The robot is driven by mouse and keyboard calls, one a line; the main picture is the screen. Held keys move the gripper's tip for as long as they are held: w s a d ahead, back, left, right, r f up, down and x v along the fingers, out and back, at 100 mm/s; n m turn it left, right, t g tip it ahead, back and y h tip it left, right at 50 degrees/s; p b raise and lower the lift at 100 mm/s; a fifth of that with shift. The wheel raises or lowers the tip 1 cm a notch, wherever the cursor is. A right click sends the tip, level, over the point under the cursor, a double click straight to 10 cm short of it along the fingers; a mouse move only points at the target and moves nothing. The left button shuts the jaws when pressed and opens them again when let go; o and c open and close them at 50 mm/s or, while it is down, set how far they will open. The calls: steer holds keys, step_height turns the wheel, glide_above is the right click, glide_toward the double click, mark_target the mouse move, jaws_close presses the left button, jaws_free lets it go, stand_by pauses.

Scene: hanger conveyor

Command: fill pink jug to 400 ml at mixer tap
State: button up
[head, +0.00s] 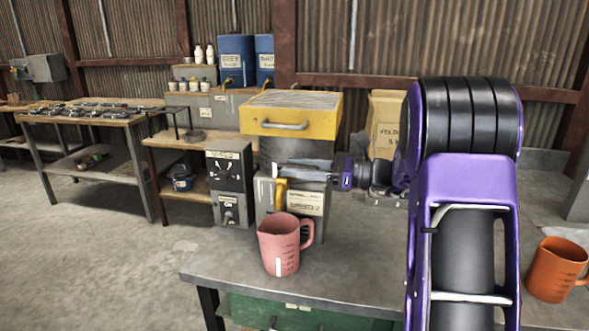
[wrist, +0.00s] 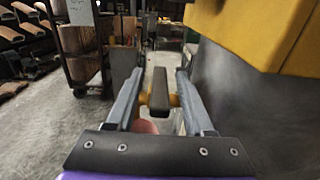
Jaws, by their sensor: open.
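The pink jug (head: 279,248) stands upright on the grey bench, its handle to the right and marks on its side. It is directly in front of the mixer (head: 293,147), which has a yellow top and a dark drum. A yellow tap part (head: 281,192) shows on the mixer's front, above the jug. My gripper (head: 284,172) is at the mixer's front, above the jug. In the wrist view my open fingers (wrist: 160,75) stand either side of a dark tap lever (wrist: 159,92) with yellow parts. A bit of the jug (wrist: 145,127) shows below. The jug's inside is hidden.
An orange jug (head: 556,269) stands at the bench's right. A grey control box (head: 230,184) is left of the mixer. A paper sack (head: 386,122) stands behind my arm. The bench's front edge is close to the pink jug. Open floor lies at left.

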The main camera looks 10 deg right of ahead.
steer(key=shift+w+a, duration=0.1)
steer(key=shift+a, duration=0.2)
jaws_close()
stand_by(1.3)
